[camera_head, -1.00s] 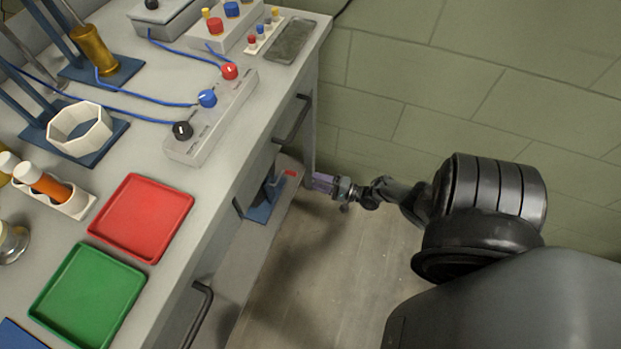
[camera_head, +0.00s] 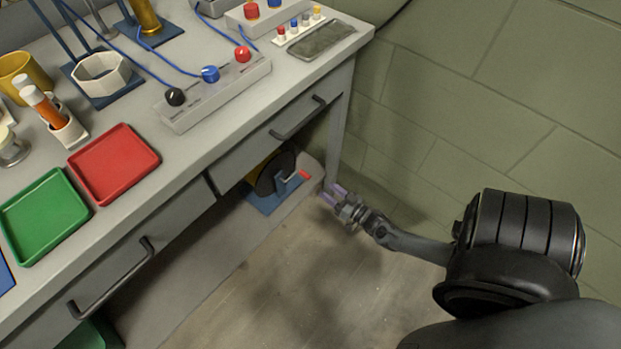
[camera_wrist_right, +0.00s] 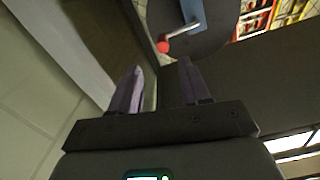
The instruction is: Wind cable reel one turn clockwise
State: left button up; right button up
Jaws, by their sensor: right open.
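The cable reel (camera_head: 268,172) stands on a blue base (camera_head: 262,201) on the low shelf under the bench. It is dark with a blue bracket, and its crank ends in a red handle (camera_head: 304,175). The bench partly hides the reel. In the right wrist view the red handle (camera_wrist_right: 163,47) shows ahead of the fingertips, apart from them. My right gripper (camera_head: 333,192) is to the right of and slightly below the handle in the head view; its two purple fingers are apart and empty, also in the right wrist view (camera_wrist_right: 160,82). My left gripper is in no view.
The bench drawer with a black bar handle (camera_head: 298,118) overhangs the reel. The bench's right end leg (camera_head: 338,140) stands close to my right gripper. The floor (camera_head: 270,270) in front is clear. Trays and a control box (camera_head: 215,92) lie on the bench top.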

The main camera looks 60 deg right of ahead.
aim_at(306, 174)
jog(key=b+x, duration=0.4)
jog(key=x, duration=0.5)
jog(key=shift+w+a, duration=0.1)
jog(key=shift+w, duration=0.15)
jog(key=shift+w+r, duration=0.15)
jog(key=shift+w, duration=0.85)
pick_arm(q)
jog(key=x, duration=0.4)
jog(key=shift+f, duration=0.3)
pick_arm(e)
jog(key=shift+s, duration=0.1)
jog(key=shift+s, duration=0.1)
jog(key=shift+c, duration=0.6)
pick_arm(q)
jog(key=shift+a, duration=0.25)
pick_arm(e)
grip_shut()
